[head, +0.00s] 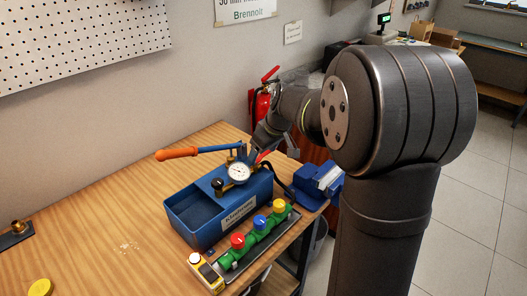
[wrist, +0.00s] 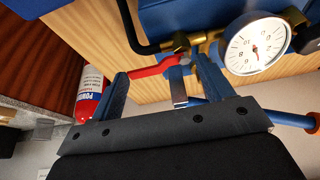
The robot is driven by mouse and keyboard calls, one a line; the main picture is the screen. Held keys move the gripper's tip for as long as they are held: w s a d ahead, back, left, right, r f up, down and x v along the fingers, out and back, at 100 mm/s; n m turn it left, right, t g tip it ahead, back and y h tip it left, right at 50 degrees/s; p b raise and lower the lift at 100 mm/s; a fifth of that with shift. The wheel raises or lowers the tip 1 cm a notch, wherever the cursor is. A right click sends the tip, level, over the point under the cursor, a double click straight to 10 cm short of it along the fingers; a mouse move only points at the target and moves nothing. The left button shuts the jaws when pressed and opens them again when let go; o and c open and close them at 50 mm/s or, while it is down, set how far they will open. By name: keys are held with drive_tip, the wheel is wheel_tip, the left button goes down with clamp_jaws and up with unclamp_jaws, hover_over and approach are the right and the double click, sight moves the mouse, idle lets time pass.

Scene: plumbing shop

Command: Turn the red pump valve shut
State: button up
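The red pump valve is a red lever (wrist: 154,68) on the brass fitting beside the gauge. In the wrist view it points left, away from the fitting. In the head view only a bit of the red lever (head: 263,156) shows behind the gauge, partly hidden by my gripper (head: 272,143). The blue test pump (head: 205,232) stands on the bench with its round white gauge (head: 238,173). In the wrist view my gripper (wrist: 160,70) is open, its two fingers apart, with the lever between their tips. I cannot tell whether either finger touches it.
The orange pump handle (head: 176,153) reaches left. A green manifold (head: 256,240) with red, blue and yellow knobs stands in front, beside a yellow device (head: 206,273). A blue vise (head: 320,185) is right. A fire extinguisher (wrist: 91,93) is behind. The left bench is mostly clear.

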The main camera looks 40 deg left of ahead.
drive_tip(key=c, duration=0.5)
drive_tip(key=m, duration=0.1)
drive_tip(key=m+t, duration=0.1)
drive_tip(key=d+m, duration=0.1)
drive_tip(key=m, duration=0.1)
drive_tip(key=shift+s+t, duration=0.3)
drive_tip(key=shift+s, duration=0.05)
drive_tip(key=m, duration=0.1)
drive_tip(key=m+t, duration=0.1)
drive_tip(key=m, duration=0.2)
drive_tip(key=shift+s+d+h, duration=0.35)
drive_tip(key=shift+s+h, duration=0.05)
drive_tip(key=m+h, duration=0.1)
drive_tip(key=m, duration=0.1)
drive_tip(key=s+m+t, duration=0.1)
drive_tip(key=m, duration=0.2)
drive_tip(key=shift+s+d+t+h, duration=0.2)
drive_tip(key=shift+t+h, duration=0.1)
drive_tip(key=shift+h, duration=0.1)
drive_tip(key=shift+s+m+h, duration=0.3)
drive_tip(key=shift+m+h, duration=0.15)
drive_tip(key=shift+m, duration=0.8)
drive_tip(key=shift+s+m+h, duration=0.25)
drive_tip(key=shift+m+h, duration=0.2)
drive_tip(key=shift+m, duration=0.8)
